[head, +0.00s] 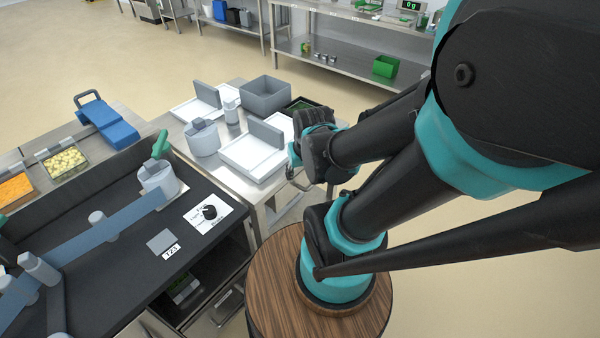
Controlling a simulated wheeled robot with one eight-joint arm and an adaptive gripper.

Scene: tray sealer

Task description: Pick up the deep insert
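I cannot tell for sure which thing is the deep insert. A grey open-topped box (265,96) stands at the back of the steel side table. Two white plates with grey upright blocks, a nearer one (254,154) and a farther one (197,104), lie on the same table. My gripper (312,122) seems to be the dark end of my arm by the table's right edge, right of the nearer plate. Its fingers are small and partly hidden by my arm links, so whether it is open is unclear.
Grey-white cylindrical parts (203,140) stand between the plates. A dark green-lined tray (301,104) sits behind my arm. The black-topped sealer bench (110,270) with a blue-grey bar is at left. Food pans (64,163) lie beyond it. Open floor is at right.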

